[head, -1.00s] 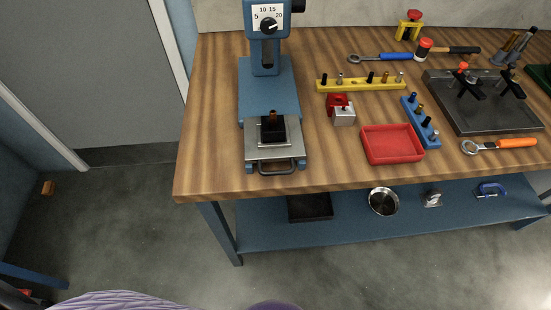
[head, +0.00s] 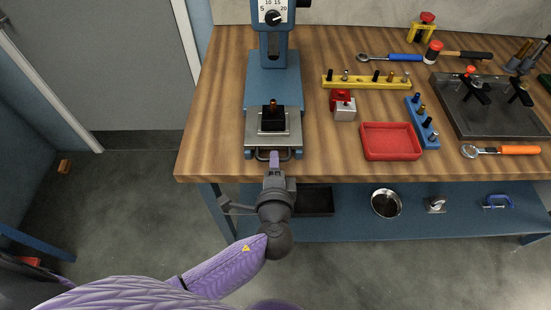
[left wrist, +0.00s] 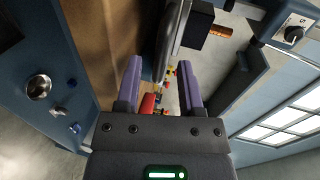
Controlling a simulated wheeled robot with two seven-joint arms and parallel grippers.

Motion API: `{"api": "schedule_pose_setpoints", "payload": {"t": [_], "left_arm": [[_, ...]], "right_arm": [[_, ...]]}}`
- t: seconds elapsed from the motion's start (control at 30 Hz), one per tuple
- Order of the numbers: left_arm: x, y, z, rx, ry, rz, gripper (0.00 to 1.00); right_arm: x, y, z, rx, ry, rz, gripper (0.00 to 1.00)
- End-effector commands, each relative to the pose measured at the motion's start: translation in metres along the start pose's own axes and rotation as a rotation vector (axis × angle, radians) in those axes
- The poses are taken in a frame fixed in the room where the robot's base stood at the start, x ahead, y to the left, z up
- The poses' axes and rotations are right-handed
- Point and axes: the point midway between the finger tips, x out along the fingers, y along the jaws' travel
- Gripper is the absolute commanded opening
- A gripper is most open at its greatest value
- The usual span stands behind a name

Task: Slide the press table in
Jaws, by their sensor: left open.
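The press table (head: 294,128) is a grey metal plate at the front of the blue press (head: 272,85). It carries a black block (head: 272,123) with a small copper-brown piece on top. A dark bar handle (head: 262,155) is at its front edge. My left gripper (head: 274,157) is at the handle, pointing toward the press; contact is unclear. In the left wrist view its purple fingers (left wrist: 159,72) are apart with a clear gap, and the grey table edge (left wrist: 172,38) shows just beyond them. My right gripper is not in view.
On the wooden bench (head: 215,130) to the right are a red tray (head: 391,141), a red-and-grey block (head: 344,107), a yellow rack (head: 366,83) and a blue rack (head: 421,122). Below is a blue shelf (head: 350,225) with a bowl (head: 385,203). The bench left of the press is clear.

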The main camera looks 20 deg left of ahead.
Motion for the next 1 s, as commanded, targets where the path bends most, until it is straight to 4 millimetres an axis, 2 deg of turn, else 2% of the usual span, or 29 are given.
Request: {"api": "schedule_pose_setpoints", "payload": {"t": [0.1, 0.2, 0.47, 0.5, 0.7, 0.73, 1.0], "left_arm": [[0.017, 0.002, 0.0, 0.001, 0.001, 0.001, 0.49], [0.024, 0.001, 0.0, 0.001, 0.0, 0.001, 0.49], [0.026, 0.0, 0.0, 0.0, 0.0, 0.002, 0.49], [0.026, 0.0, 0.0, 0.0, 0.0, 0.002, 0.47], [0.026, 0.001, 0.0, 0.0, 0.0, 0.003, 0.04], [0.026, 0.001, 0.0, 0.0, 0.0, 0.003, 0.0], [0.025, 0.001, 0.0, 0.0, 0.001, 0.003, 0.0]], "right_arm": [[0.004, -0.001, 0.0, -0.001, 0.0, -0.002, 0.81], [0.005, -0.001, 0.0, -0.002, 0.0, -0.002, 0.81], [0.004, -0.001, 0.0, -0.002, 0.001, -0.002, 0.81], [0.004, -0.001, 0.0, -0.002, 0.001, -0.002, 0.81], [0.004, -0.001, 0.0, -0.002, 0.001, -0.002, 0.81], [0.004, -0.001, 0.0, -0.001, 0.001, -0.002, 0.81], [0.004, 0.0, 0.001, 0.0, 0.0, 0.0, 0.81]]}}
